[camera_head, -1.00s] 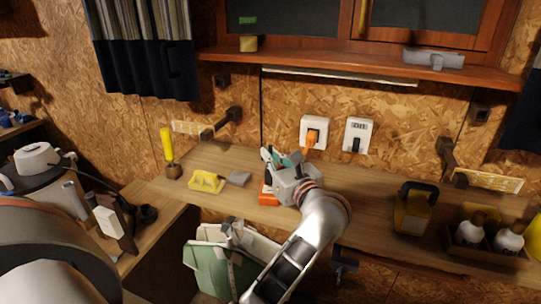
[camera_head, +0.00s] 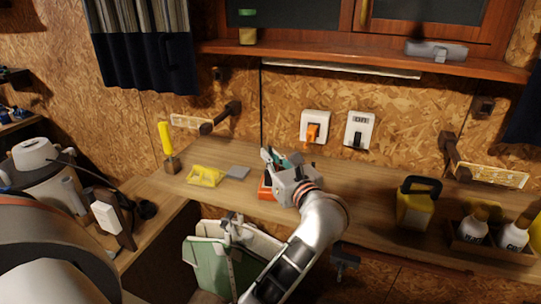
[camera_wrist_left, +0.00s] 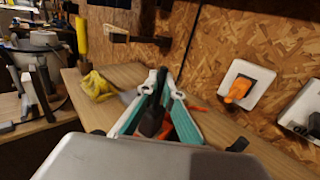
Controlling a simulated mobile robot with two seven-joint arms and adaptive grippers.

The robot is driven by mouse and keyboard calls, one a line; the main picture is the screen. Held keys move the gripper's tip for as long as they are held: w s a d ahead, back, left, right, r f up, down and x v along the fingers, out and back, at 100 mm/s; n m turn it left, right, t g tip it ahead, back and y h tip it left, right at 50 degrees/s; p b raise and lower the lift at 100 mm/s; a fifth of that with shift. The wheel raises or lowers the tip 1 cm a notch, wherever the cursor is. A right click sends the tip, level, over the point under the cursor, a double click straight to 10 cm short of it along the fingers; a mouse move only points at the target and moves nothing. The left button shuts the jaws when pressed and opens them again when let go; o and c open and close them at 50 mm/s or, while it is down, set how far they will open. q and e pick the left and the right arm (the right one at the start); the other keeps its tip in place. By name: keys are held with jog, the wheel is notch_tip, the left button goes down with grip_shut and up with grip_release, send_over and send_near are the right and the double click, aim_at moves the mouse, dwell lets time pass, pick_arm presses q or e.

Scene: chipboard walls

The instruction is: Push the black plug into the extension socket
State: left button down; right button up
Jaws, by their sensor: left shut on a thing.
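My left gripper (camera_head: 268,156) is above the wooden workbench, in front of the chipboard wall. In the left wrist view its teal-edged fingers (camera_wrist_left: 160,85) are closed around a dark thing, which looks like the black plug (camera_wrist_left: 152,118). Below the gripper in the head view lies an orange-red block (camera_head: 266,188), partly hidden by the gripper; it may be the extension socket. Orange also shows behind the fingers in the wrist view (camera_wrist_left: 184,118). I cannot tell whether the plug touches it. My right gripper is not in view.
A white wall socket (camera_head: 306,117) holds an orange plug (camera_head: 313,134); another white wall unit (camera_head: 366,122) is beside it. A yellow object (camera_head: 205,176) and grey block (camera_head: 237,172) lie left of the gripper. A yellow-black container (camera_head: 415,208) and bottles (camera_head: 474,228) stand right.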

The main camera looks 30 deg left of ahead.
pick_arm(q)
jog(key=c, duration=2.5)
grip_release()
jog(key=shift+c, duration=0.2)
jog(key=shift+r, duration=0.15)
jog(key=shift+r+p, duration=0.9)
jog(key=shift+r, duration=0.5)
jog(key=o, duration=0.6)
jog(key=shift+c, duration=0.2)
